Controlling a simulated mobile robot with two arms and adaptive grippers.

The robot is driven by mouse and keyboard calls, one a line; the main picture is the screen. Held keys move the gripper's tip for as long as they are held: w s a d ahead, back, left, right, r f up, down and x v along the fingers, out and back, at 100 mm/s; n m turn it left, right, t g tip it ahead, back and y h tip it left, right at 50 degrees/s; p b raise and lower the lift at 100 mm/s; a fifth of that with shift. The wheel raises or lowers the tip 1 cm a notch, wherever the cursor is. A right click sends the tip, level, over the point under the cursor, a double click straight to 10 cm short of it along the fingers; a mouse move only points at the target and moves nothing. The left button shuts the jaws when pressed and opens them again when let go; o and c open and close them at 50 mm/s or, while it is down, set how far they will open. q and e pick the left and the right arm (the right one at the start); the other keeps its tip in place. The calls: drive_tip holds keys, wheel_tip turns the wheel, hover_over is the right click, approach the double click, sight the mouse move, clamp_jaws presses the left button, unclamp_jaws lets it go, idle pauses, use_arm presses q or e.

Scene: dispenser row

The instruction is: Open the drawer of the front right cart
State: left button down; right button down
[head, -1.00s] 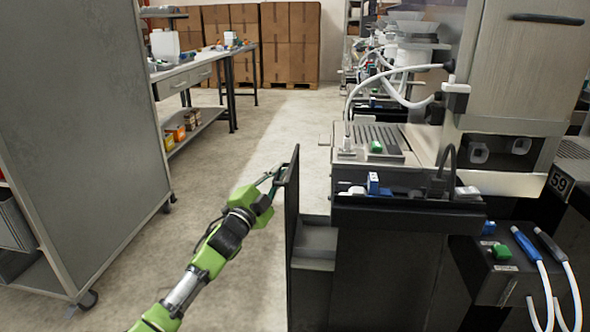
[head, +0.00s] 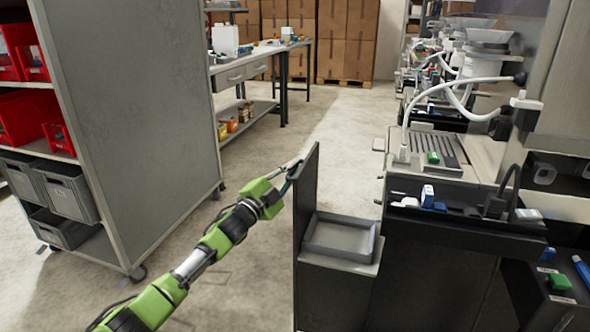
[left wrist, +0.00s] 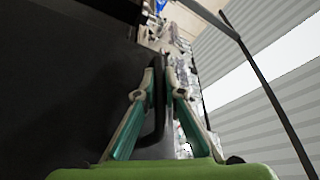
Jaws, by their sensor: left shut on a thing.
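The dark front right cart (head: 425,262) stands under the dispenser. Its drawer is pulled out to the left, with the tall dark front panel (head: 306,225) well clear of the cart body. A grey tray (head: 341,238) shows inside the drawer. My left gripper (head: 287,172) is at the upper outer side of the panel. In the left wrist view its two fingers are closed around the dark bar handle (left wrist: 159,100) on the panel. My right gripper is in neither view.
A grey shelf unit (head: 125,120) with red and grey bins stands at the left. A workbench (head: 262,62) is behind it. The floor (head: 345,130) between the bench and the dispenser row is clear. Stacked boxes (head: 345,40) stand at the back.

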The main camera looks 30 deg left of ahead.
use_arm(q)
drive_tip(key=c, duration=2.4)
unclamp_jaws()
drive_tip(key=shift+f, duration=0.1)
drive_tip(key=v, duration=1.2)
